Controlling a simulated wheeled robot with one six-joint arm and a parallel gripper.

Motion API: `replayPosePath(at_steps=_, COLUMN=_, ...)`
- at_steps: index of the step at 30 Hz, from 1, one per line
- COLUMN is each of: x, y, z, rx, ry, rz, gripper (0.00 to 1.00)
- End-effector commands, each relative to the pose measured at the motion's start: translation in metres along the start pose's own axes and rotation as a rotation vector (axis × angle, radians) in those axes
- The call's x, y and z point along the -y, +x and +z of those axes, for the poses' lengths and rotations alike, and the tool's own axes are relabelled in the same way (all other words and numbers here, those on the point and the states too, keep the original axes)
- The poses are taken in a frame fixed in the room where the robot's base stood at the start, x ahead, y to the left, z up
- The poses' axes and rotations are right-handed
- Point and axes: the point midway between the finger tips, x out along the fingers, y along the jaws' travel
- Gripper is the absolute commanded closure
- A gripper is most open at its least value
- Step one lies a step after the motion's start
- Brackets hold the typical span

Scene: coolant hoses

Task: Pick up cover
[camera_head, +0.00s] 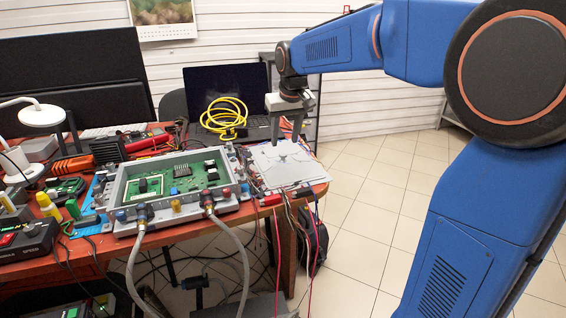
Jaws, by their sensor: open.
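The cover (290,168) looks like a flat light-grey plate with dark marks on top. It lies at the right end of the red-brown table, to the right of an open grey housing (128,190) with a green circuit board inside. My gripper (287,138) points down over the far part of the cover, open. Whether the fingertips touch the cover cannot be told from this view.
Two grey hoses (243,262) run from the housing's front down past the table edge. Red and black cables hang near the cover's front edge. A coiled yellow cable (224,114) and a dark laptop (226,88) are behind. Instruments crowd the left side.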

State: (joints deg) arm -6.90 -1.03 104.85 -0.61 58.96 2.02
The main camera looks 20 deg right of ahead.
Motion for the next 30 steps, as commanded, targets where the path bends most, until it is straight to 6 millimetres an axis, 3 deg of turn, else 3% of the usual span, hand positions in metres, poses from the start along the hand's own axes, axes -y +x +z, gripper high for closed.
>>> replayPosePath(at_steps=8, x=-0.001, y=0.018, z=0.001, rx=0.002, ry=0.000, rz=0.000, gripper=0.57)
replayPosePath(at_steps=18, x=-0.002, y=0.059, z=0.002, rx=0.003, ry=0.000, rz=0.000, gripper=0.57)
replayPosePath(at_steps=27, x=-0.002, y=0.062, z=0.002, rx=0.001, ry=0.000, rz=0.000, gripper=0.57)
replayPosePath(at_steps=30, x=-0.002, y=0.062, z=0.002, rx=0.001, ry=0.000, rz=0.000, gripper=0.81)
